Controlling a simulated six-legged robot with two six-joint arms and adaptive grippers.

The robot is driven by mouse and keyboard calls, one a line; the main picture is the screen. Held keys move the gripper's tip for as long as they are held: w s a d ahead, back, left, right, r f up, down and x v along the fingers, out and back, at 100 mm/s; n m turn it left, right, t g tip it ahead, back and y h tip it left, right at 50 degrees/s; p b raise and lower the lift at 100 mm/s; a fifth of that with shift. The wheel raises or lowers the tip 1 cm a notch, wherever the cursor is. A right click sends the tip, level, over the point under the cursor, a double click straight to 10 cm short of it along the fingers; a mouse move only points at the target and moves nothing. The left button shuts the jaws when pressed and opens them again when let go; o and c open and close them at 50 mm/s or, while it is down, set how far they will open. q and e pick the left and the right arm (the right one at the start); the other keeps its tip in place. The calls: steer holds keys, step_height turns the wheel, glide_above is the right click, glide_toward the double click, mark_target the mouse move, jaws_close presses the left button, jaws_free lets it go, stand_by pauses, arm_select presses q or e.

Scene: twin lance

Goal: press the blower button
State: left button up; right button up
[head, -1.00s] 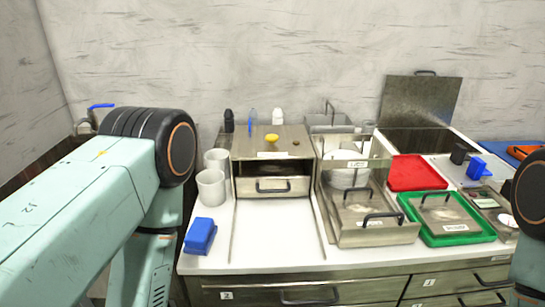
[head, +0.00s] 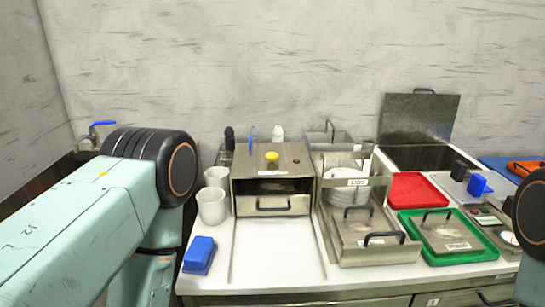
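A yellow round knob or button (head: 272,156) sits on top of a steel box (head: 271,176) at the middle of the counter. It may be the blower button, but no readable label confirms this. A small dark spot (head: 296,161) lies to its right on the same box top. The box has a drawer front with a dark handle. My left arm fills the left side and my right arm shows at the right edge. Neither gripper is visible, and nothing of mine touches the box.
Two white cups (head: 211,205) and a blue block (head: 199,255) stand left of the box. A steel rack with white dishes (head: 348,191), a red tray (head: 417,190) and a green tray (head: 449,238) are to the right. The white counter (head: 277,260) before the box is clear.

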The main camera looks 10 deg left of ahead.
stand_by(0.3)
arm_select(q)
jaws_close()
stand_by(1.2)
